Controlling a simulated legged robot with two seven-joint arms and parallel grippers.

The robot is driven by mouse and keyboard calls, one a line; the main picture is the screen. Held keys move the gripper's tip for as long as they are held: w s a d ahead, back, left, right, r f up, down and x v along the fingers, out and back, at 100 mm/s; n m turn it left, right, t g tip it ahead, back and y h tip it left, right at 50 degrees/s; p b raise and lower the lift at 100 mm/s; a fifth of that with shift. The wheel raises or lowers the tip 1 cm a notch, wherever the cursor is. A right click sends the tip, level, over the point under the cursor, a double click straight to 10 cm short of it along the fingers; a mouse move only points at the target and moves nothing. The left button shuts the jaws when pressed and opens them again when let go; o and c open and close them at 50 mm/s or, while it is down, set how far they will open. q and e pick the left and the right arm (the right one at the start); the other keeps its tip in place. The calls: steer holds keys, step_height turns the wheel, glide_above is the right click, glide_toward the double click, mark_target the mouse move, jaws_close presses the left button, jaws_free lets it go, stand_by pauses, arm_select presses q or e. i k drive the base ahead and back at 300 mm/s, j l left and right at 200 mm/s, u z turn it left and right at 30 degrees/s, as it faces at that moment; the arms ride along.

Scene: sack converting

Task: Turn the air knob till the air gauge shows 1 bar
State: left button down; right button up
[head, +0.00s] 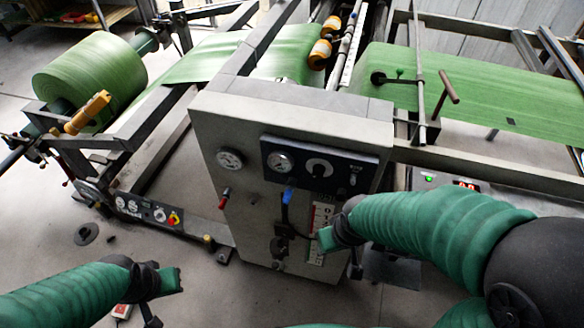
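A dark control panel (330,184) on the front of the grey cabinet carries a round white-faced gauge (280,161) and, right of it, a round pale knob (319,167). A second round gauge (230,159) sits on the cabinet face, left of the panel. Dial readings and labels are too small to read, so I cannot tell which is the air gauge. My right gripper (341,257) is open, in front of the cabinet below the panel, apart from the knob. My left gripper (164,299) is open and empty, low in front of the machine at the left.
A blue-topped fitting with a dark cable (287,205) hangs below the panel, and a red-tipped lever (224,197) stands left of it. A lower panel (145,212) has small gauges and a red-yellow switch. A green roll (90,78) and web (480,95) lie behind. Floor is open at lower middle.

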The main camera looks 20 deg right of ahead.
mark_target(319, 170)
steer(key=k+j, duration=0.2)
steer(key=j, duration=0.15)
steer(key=k+j, duration=0.2)
steer(key=j, duration=0.15)
steer(key=k+j, duration=0.15)
steer(key=j, duration=0.25)
